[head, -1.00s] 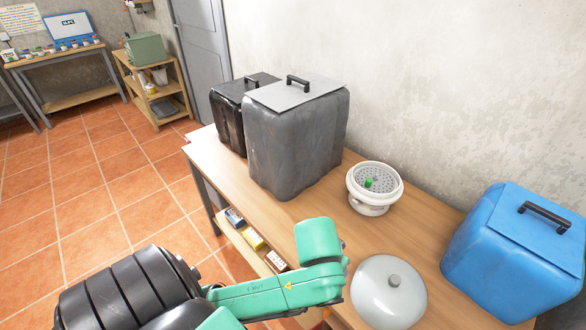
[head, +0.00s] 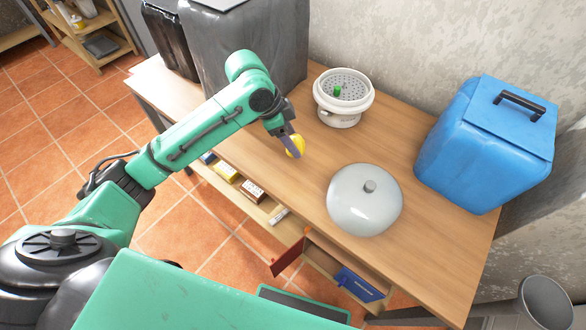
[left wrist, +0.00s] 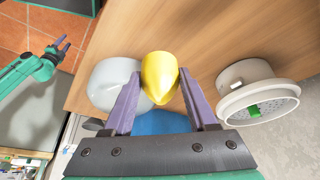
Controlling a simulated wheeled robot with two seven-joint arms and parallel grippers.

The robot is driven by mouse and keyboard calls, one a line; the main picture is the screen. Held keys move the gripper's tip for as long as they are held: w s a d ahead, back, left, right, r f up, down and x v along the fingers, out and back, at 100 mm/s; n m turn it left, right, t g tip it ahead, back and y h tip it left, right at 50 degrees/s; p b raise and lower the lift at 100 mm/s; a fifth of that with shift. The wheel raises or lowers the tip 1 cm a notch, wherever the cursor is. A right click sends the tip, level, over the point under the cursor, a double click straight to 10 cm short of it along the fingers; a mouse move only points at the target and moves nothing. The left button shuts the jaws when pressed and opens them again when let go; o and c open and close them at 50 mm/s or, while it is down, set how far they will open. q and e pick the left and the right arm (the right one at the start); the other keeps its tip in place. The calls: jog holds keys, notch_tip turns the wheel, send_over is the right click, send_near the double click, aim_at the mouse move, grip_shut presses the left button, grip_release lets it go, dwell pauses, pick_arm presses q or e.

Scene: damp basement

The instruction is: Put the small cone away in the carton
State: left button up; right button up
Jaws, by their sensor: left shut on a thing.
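I cannot tell which thing is the carton. My right gripper (left wrist: 62,46) shows small at the left of the left wrist view, with its fingers apart and nothing between them. It is not seen in the head view.
A pale round lidded pot (head: 362,205), a white strainer pot (head: 340,105) with a green thing in it, and a blue cooler-like box (head: 487,145) stand on the table. Dark bins (head: 255,55) are behind my arm. Red (head: 288,257) and blue (head: 360,285) panels stick out below the table's front.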

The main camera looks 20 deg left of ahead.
pick_arm(q)
notch_tip(320, 180, down, 12)
jog(key=shift+r, duration=0.2)
jog(key=shift+f, duration=0.1)
jog(key=o, duration=1.3)
jog(key=v, duration=1.2)
